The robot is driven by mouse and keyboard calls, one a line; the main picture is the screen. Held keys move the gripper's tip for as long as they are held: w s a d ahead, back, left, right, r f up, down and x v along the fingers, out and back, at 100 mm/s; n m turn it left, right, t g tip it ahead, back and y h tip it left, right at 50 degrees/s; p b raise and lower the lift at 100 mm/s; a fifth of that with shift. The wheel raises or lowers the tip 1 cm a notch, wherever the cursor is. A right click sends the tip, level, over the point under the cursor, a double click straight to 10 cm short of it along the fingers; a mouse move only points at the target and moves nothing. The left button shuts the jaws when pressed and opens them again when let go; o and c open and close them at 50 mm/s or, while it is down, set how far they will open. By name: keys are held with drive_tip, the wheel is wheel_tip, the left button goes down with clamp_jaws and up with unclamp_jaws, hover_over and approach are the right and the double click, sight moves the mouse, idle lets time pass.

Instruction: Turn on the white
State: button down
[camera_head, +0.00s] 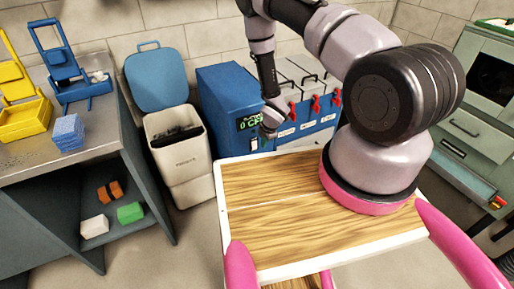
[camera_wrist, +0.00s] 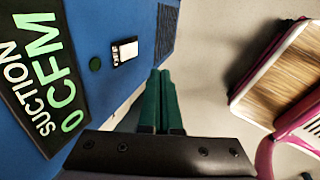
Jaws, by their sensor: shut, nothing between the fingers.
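A white rocker switch (camera_wrist: 124,51) with a small dark label sits on the blue front of a suction unit (camera_head: 222,88). The switch also shows small in the head view (camera_head: 254,144), below the green display. The display (camera_wrist: 40,80) reads "SUCTION 0 CFM" in the wrist view. A round dark green button or lamp (camera_wrist: 95,64) is between the display and the switch. My gripper (camera_wrist: 159,73) has dark green fingers pressed together, empty, off to the right of the switch there. In the head view my gripper (camera_head: 267,131) is close to the unit's front; contact cannot be told.
Red-handled latches (camera_head: 315,104) line the unit to the right of my gripper. A beige bin (camera_head: 180,150) with a blue lid stands left of the unit. A metal bench (camera_head: 105,130) is at far left. A dark vent grille (camera_wrist: 166,32) lies near the switch.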

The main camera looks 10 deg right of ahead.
sight(257, 146)
drive_tip(key=shift+w+a+f, duration=0.3)
drive_tip(key=shift+w+f, duration=0.75)
drive_tip(key=shift+f, duration=0.3)
drive_tip(key=shift+w+a+f, duration=0.25)
drive_tip(key=shift+w+f, duration=0.8)
drive_tip(key=shift+f, duration=0.3)
drive_tip(key=shift+w+a+f, duration=0.3)
drive_tip(key=shift+w+f, duration=0.75)
drive_tip(key=shift+f, duration=0.3)
drive_tip(key=shift+w+a+f, duration=0.1)
drive_tip(key=shift+w+f, duration=0.05)
drive_tip(key=shift+w, duration=0.15)
drive_tip(key=shift+r, duration=0.85)
